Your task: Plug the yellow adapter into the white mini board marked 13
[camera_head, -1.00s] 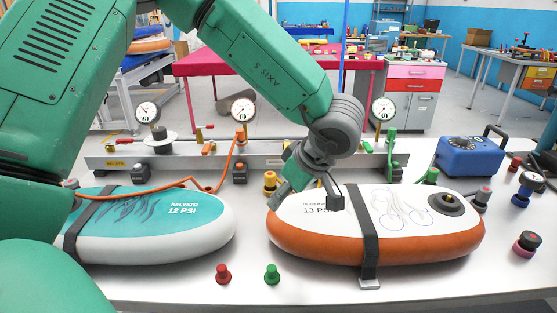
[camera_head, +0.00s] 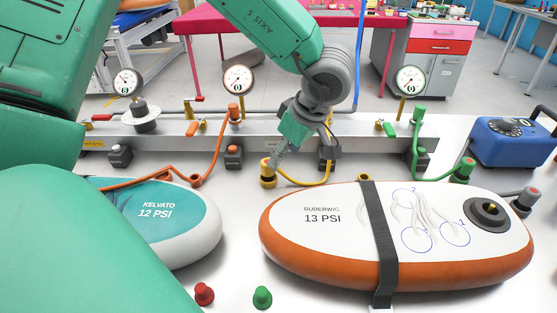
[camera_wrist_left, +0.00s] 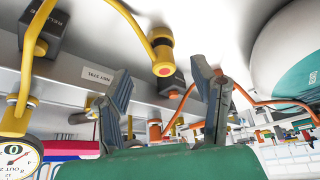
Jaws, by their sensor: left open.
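The yellow adapter (camera_head: 268,175) stands on the white table behind the left end of the board, with a yellow hose curving right from it. In the left wrist view the adapter (camera_wrist_left: 162,60) shows a red end, just past the space between my fingertips. My left gripper (camera_head: 280,152) is open and reaches down close to the adapter; its two fingers (camera_wrist_left: 163,80) are apart with nothing between them. The white board marked 13 PSI (camera_head: 345,245) has an orange side and a dark round valve (camera_head: 487,210) near its right end. My right gripper is not in view.
A black strap (camera_head: 382,245) crosses the board. A teal board marked 12 PSI (camera_head: 160,220) lies to the left. A grey manifold rail (camera_head: 190,140) with gauges and orange and green hoses runs behind. Red (camera_head: 204,294) and green (camera_head: 262,297) plugs stand in front. A blue box (camera_head: 510,145) is at right.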

